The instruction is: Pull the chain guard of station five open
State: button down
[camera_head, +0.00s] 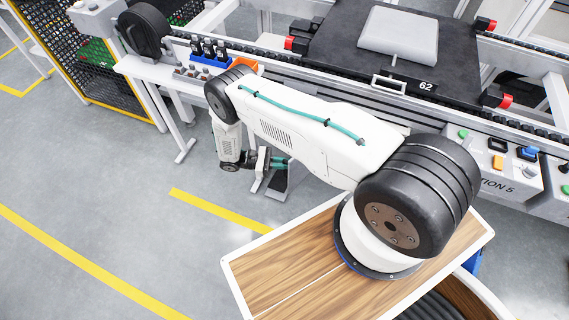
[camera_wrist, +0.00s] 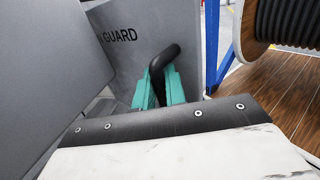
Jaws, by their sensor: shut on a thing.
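The chain guard (camera_wrist: 120,60) is a grey panel with lettering ending in "GUARD" in the wrist view, the start of the word cut off. Its black curved handle (camera_wrist: 164,58) stands out from the panel. My gripper (camera_wrist: 160,88) has teal fingers shut on the handle, one on each side. In the head view my gripper (camera_head: 277,162) is low in front of the conveyor, partly behind my wrist. A small grey panel (camera_head: 275,187) shows just under it, likely the guard. How far the guard stands open I cannot tell.
The conveyor carries a black pallet marked 62 (camera_head: 335,50) with a grey block (camera_head: 399,36). The station 5 button box (camera_head: 505,165) is at right. A bench (camera_head: 150,70) with several bottles and a yellow-edged mesh fence (camera_head: 110,90) stand left. Floor in front is clear.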

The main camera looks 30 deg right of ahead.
jog(key=shift+w+d, duration=0.1)
jog(key=shift+w, duration=0.1)
jog(key=c, duration=1.6)
grip_release()
jog(key=shift+o, duration=0.2)
jog(key=shift+a, duration=0.2)
jog(key=v, duration=0.7)
jog(key=shift+w+a, duration=0.25)
jog(key=shift+w, duration=0.05)
